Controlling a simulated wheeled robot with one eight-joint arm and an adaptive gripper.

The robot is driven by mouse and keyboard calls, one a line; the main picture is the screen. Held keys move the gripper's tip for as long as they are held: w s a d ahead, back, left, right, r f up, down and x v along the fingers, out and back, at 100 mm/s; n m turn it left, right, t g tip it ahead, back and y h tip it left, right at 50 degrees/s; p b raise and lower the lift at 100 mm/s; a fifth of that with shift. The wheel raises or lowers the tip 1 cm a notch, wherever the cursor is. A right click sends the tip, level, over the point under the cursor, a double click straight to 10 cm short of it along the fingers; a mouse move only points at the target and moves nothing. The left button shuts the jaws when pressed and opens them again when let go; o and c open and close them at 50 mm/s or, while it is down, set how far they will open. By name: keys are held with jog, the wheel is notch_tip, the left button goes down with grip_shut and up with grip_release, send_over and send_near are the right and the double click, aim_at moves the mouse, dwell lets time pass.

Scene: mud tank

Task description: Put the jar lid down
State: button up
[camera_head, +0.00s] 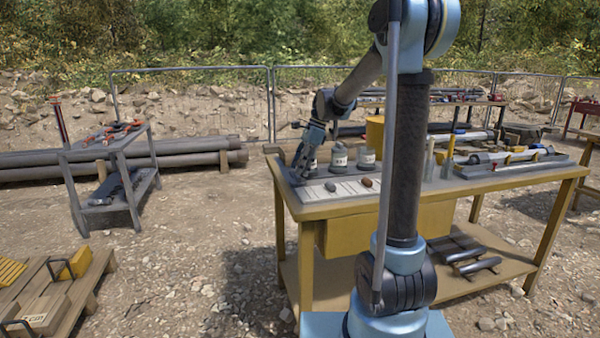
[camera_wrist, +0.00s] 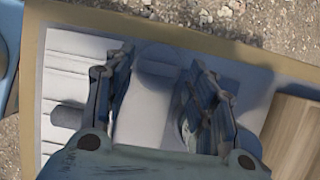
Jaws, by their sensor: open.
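My gripper (camera_head: 300,168) is low over the left end of the wooden workbench (camera_head: 440,190), close to the tabletop. In the wrist view my gripper (camera_wrist: 162,64) is open, its two fingers well apart over a pale sheet (camera_wrist: 145,120). I cannot make out the jar lid for certain. A pale, rounded shape partly shows against the inner side of the right finger, but I cannot tell what it is. Glass jars (camera_head: 339,158) with labels stand just right of my gripper in the head view; one is partly hidden by it.
A grey stone (camera_head: 330,186) and a brown stone (camera_head: 367,182) lie on the printed sheet at the bench's front. Tools and a grey tray (camera_head: 515,167) fill the right side. A grey side table (camera_head: 110,160) stands left, with gravel between.

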jog(key=v, duration=1.1)
jog(key=s+d+f+n+t+h, duration=0.1)
jog(key=s+d+f+n, duration=0.35)
jog(key=s, duration=0.45)
jog(key=s+d+f+n+t+h, duration=0.1)
jog(key=s+d+f+n, duration=0.3)
jog(key=s, duration=0.5)
jog(key=s+d+f+n+t+h, duration=0.1)
jog(key=s+d+f+n, duration=0.2)
jog(key=s+f, duration=0.4)
jog(key=s+d+f+n+h, duration=0.1)
jog(key=s+d+f+n, duration=0.2)
jog(key=s+d+f, duration=0.2)
jog(key=s+f, duration=0.3)
jog(key=shift+s+n+t, duration=0.35)
jog(key=shift+t, duration=0.05)
